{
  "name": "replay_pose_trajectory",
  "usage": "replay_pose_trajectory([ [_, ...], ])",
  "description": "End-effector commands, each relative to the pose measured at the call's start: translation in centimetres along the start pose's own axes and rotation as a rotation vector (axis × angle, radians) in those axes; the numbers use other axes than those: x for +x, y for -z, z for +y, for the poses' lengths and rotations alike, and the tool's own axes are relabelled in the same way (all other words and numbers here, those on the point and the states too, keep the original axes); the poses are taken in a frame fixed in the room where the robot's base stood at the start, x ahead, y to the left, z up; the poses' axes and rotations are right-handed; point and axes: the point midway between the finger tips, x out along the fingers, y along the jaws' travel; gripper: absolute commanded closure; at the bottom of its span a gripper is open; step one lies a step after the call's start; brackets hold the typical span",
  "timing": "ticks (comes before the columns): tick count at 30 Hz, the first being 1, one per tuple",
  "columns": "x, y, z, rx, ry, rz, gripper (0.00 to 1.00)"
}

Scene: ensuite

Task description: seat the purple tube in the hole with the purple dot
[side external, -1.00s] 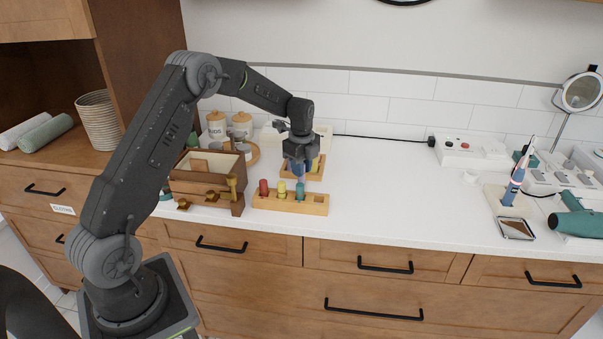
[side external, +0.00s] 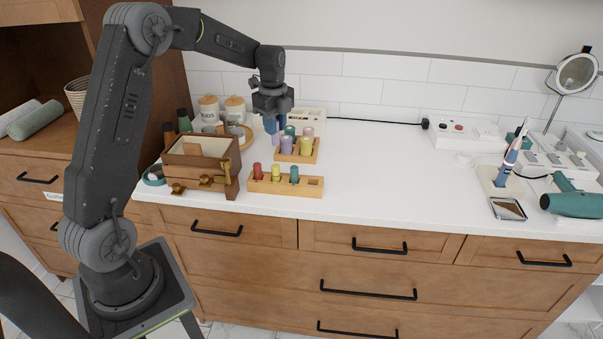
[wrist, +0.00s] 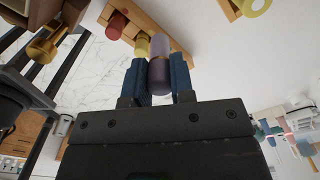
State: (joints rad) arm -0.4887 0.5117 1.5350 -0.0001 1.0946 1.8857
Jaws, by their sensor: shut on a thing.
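The purple tube (wrist: 158,65) is between the two blue fingers of my gripper (wrist: 158,80) in the wrist view. In the side view my gripper (side external: 273,127) is shut on it in the air, beside the left end of the back wooden rack. The front wooden rack (side external: 311,190) holds a red tube (side external: 257,170), a yellow tube (side external: 275,172) and a teal tube (side external: 294,174). Its right end shows no tube. I cannot make out a purple dot in either view.
A wooden box (side external: 205,180) with brass fittings stands left of the front rack. Canisters stand behind.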

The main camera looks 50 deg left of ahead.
Motion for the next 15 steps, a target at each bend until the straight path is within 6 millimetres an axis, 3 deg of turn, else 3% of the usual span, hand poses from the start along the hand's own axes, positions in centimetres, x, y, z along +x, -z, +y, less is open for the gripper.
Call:
replay_pose_trajectory([
  [1,0.0,2.4,-0.6,0.014,-0.001,0.0,1.0],
  [3,0.1,5.1,-1.1,0.017,-0.001,0.0,1.0],
  [7,0.1,9.1,-1.7,0.019,-0.001,0.0,1.0],
  [11,0.2,11.4,-1.8,0.019,-0.002,0.0,1.0],
  [15,2.1,12.1,-1.8,0.016,-0.005,0.0,1.0],
])
